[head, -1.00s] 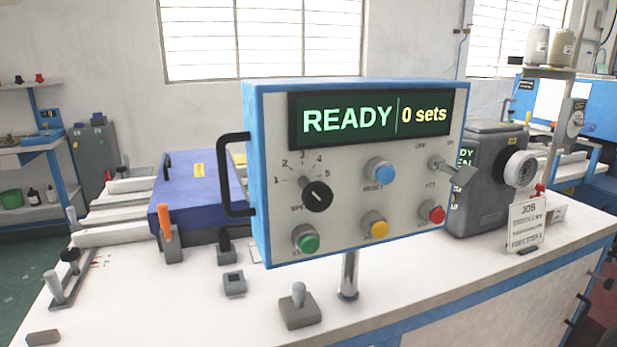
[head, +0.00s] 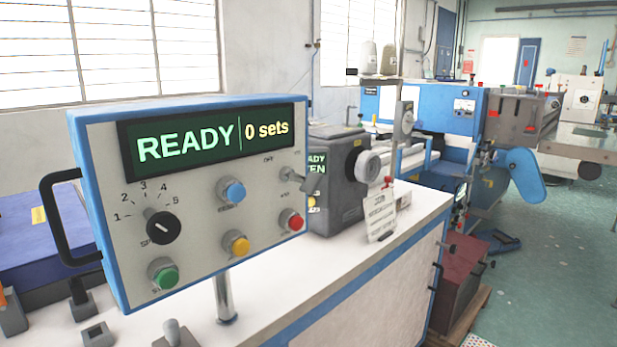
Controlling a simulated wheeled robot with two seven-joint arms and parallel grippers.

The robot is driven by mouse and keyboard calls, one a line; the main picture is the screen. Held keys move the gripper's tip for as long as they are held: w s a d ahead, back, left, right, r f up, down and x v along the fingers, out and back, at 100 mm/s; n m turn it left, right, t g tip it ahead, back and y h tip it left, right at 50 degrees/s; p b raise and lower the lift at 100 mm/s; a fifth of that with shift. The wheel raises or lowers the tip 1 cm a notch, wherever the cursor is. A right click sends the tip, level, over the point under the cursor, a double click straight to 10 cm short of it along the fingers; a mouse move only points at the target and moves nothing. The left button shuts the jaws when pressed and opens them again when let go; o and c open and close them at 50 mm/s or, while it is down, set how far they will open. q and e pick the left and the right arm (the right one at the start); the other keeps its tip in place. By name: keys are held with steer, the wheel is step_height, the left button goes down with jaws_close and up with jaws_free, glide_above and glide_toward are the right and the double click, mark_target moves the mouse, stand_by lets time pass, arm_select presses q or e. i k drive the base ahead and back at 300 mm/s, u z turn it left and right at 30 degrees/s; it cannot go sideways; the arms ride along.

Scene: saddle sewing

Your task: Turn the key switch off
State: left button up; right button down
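The control panel (head: 195,205) is a grey-faced box with a blue frame and a black side handle, standing on a metal post on the white bench. Its screen (head: 210,142) reads "READY" and "0 sets". The key switch (head: 289,175) is at the panel's upper right, with a grey key sticking out toward the lower right. Labels sit above it on both sides, too small to read surely. Neither of my grippers shows in the head view.
The panel also has a black speed knob (head: 163,227) and blue, yellow, red and green buttons. A grey machine unit (head: 338,175) stands behind the panel's right edge. A job card (head: 380,216) stands on the white bench (head: 345,262). Green floor (head: 560,270) is open at the right.

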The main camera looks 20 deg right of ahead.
mark_target(310, 183)
steer(key=z, duration=0.75)
steer(key=k, duration=0.5)
steer(key=u, duration=3)
steer(key=i, duration=0.5)
steer(key=z, duration=2.35)
